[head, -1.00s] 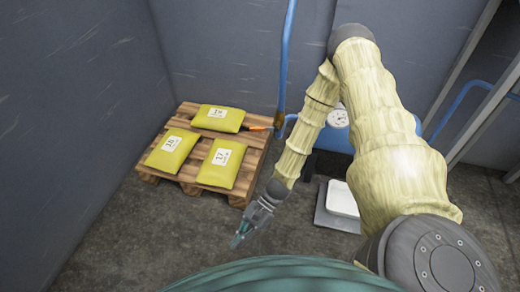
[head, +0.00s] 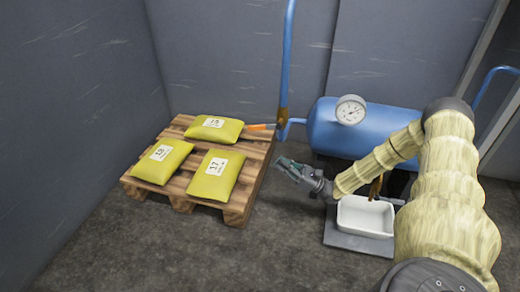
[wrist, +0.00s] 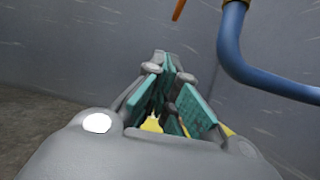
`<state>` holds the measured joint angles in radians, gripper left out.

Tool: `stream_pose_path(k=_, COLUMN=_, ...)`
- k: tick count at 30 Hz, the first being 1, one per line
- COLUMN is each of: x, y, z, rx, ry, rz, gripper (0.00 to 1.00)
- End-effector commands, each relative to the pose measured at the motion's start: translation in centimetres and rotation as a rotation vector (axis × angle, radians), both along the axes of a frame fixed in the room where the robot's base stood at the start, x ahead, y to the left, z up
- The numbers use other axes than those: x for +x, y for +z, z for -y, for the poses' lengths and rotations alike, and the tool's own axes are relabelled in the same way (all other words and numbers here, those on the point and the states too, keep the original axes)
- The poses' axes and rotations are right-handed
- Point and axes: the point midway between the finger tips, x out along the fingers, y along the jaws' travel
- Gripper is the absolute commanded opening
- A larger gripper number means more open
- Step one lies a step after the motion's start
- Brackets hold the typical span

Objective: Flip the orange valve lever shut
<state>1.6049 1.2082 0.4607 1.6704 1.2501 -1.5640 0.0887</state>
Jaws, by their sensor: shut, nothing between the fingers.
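The orange valve lever (head: 258,127) sticks out sideways to the left from the valve (head: 283,114) on the blue vertical pipe (head: 287,60). Its tip is over the back right corner of the pallet. My gripper (head: 281,162) is shut and empty, below and slightly right of the lever in the head view, apart from it and pointing left. In the wrist view, part of the orange lever (wrist: 179,9) shows at the top edge, beyond the teal fingers (wrist: 170,98). The bent blue pipe (wrist: 232,55) is to its right.
A wooden pallet (head: 240,205) bears three yellow bags (head: 208,178) at left. A blue tank (head: 325,132) with a gauge (head: 350,110) stands behind my arm. A white pan (head: 364,217) sits on a grey plate (head: 343,240). The floor in front is clear.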

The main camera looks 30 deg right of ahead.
Motion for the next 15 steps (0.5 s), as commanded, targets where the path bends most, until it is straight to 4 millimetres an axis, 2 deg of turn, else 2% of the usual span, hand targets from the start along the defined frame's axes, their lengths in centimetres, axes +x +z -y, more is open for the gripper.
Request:
stream_pose_path(k=2, x=0.0, y=0.0, z=1.0, rx=0.013, ry=-0.019, rz=0.018, gripper=0.0)
stream_pose_path(k=5, x=0.2, y=0.3, z=1.3, rx=0.02, ry=-0.029, rz=0.025, gripper=0.0)
stream_pose_path(k=15, x=2.9, y=2.3, z=-1.2, rx=0.019, ry=-0.026, rz=0.027, gripper=0.0)
